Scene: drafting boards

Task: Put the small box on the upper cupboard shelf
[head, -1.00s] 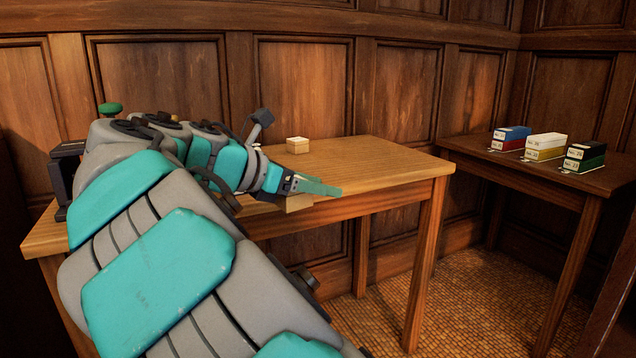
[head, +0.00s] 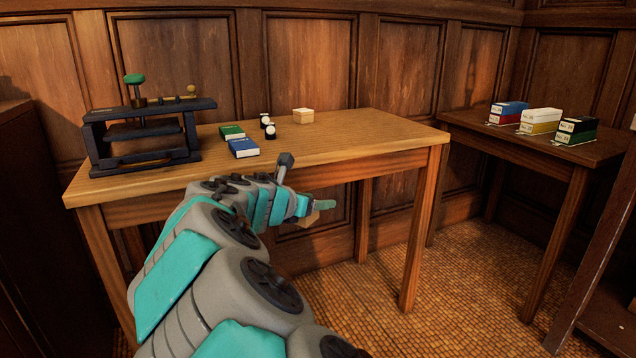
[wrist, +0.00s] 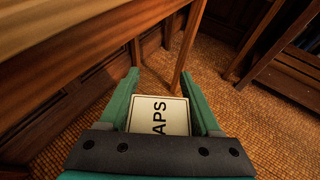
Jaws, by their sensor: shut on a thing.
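My gripper (head: 318,206) is in front of the wooden table, below the level of its top. In the head view only a tan edge of this held box (head: 310,219) shows beneath the fingers. Another small cream box (head: 303,116) stands at the back of the table. A dark wooden piece with a shelf-like board (head: 612,318) is cut off at the right edge; I cannot tell whether it is the cupboard.
The table (head: 370,140) also holds a dark press (head: 145,135), a green book (head: 231,132), a blue book (head: 243,148) and two small dark bottles.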

